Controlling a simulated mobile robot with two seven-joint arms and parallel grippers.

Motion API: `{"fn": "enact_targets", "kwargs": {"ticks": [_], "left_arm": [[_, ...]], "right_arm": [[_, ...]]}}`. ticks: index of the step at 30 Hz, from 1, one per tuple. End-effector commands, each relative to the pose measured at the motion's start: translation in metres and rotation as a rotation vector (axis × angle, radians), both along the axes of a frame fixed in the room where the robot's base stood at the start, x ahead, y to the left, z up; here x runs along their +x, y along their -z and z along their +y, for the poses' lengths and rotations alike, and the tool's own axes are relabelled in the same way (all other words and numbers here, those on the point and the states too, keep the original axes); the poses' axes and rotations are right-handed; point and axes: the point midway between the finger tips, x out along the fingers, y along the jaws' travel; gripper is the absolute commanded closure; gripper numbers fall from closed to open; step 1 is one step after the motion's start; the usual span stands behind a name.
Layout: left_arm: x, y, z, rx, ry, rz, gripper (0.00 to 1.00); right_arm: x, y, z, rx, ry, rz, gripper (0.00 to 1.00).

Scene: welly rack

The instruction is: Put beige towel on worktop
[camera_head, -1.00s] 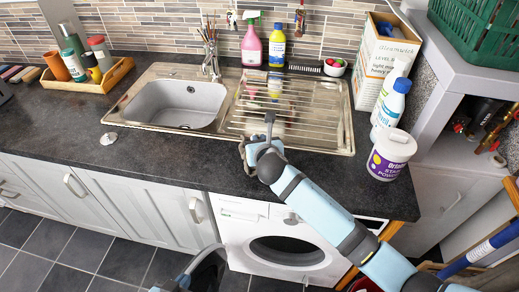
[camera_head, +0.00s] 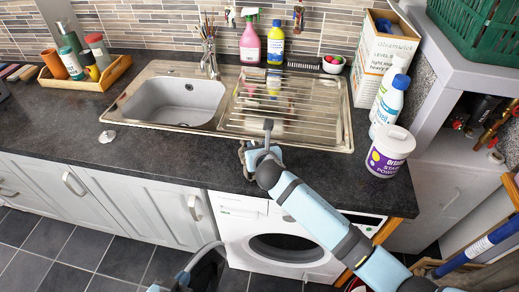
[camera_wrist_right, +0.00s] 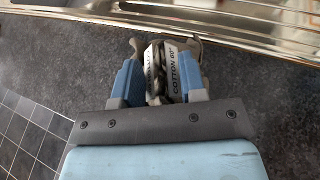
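My right gripper (camera_head: 257,143) is low over the dark worktop (camera_head: 160,157), between the sink's front rim and the front edge. In the right wrist view its fingers (camera_wrist_right: 165,48) stand apart.
The steel sink with its ridged drainer (camera_head: 290,108) lies just behind my right gripper. A white tub (camera_head: 390,152) and bottles (camera_head: 391,100) stand to its right. A washing machine (camera_head: 285,240) is below. The worktop left of my right gripper is mostly clear.

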Motion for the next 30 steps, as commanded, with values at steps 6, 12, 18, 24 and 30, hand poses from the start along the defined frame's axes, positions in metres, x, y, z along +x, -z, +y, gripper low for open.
{"fn": "enact_targets", "kwargs": {"ticks": [6,12,18,24,30], "left_arm": [[0.000,0.000,0.000,0.000,0.000,0.000,1.00],[0.000,0.000,0.000,0.001,-0.001,0.000,1.00],[0.000,0.001,0.000,0.000,-0.001,-0.001,1.00],[0.000,0.001,0.000,0.001,-0.001,0.000,1.00],[0.000,0.001,0.000,0.000,0.000,0.000,1.00]], "right_arm": [[-0.021,-0.011,-0.005,-0.001,0.000,-0.002,0.62],[-0.062,-0.028,-0.012,0.001,-0.002,-0.001,0.62],[-0.094,-0.041,-0.019,0.000,-0.001,0.000,0.62],[-0.108,-0.048,-0.022,0.000,0.000,0.000,0.62],[-0.110,-0.047,-0.022,0.014,0.004,0.007,0.62]]}}
